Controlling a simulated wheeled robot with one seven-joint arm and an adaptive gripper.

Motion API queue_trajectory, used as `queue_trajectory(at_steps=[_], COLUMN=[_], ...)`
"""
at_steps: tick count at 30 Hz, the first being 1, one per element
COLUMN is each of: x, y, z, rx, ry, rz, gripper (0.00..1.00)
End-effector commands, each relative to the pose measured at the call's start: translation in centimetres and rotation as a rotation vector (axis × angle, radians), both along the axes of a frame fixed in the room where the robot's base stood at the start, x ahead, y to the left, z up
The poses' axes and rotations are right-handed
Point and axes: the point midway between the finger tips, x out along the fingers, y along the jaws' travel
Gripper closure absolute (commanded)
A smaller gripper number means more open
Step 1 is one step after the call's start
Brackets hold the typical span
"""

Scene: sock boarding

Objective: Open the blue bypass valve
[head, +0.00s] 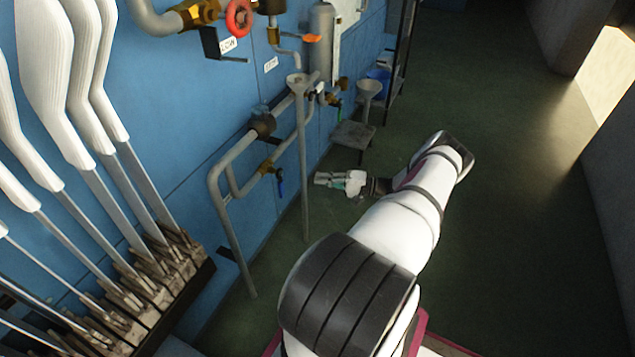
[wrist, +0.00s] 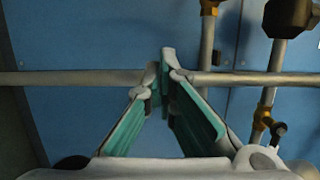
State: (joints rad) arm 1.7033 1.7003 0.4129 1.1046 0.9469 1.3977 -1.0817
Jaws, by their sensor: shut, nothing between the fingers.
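The blue bypass valve handle (head: 281,186) hangs down from a brass valve body (head: 266,168) on the lower grey pipe by the blue wall. In the wrist view the handle (wrist: 278,130) looks dark and sits at the lower right, beside its brass body (wrist: 262,116). My gripper (head: 318,179) is shut and empty, pointing left toward the pipes. In the head view it is right of the handle and apart from it. In the wrist view the fingertips (wrist: 166,58) meet in front of a horizontal pipe, left of the valve.
A thin upright post with a funnel (head: 303,165) stands between the handle and my gripper in the head view. A red handwheel (head: 239,17) is higher on the wall. White paddle-shaped boards (head: 50,60) stand in a rack at left. Floor at right (head: 520,200) is clear.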

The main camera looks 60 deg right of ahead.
Motion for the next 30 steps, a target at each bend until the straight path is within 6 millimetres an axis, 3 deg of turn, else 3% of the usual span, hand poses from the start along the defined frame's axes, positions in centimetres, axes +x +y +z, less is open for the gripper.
queue_trajectory(at_steps=[12,21,30], x=[7.6,7.0,7.0], y=[2.7,5.9,6.5], z=[0.0,0.0,0.1], rx=[0.002,0.001,0.0], ry=[0.0,0.0,0.0], rz=[0.002,0.0,0.0], gripper=[1.0,1.0,1.0])
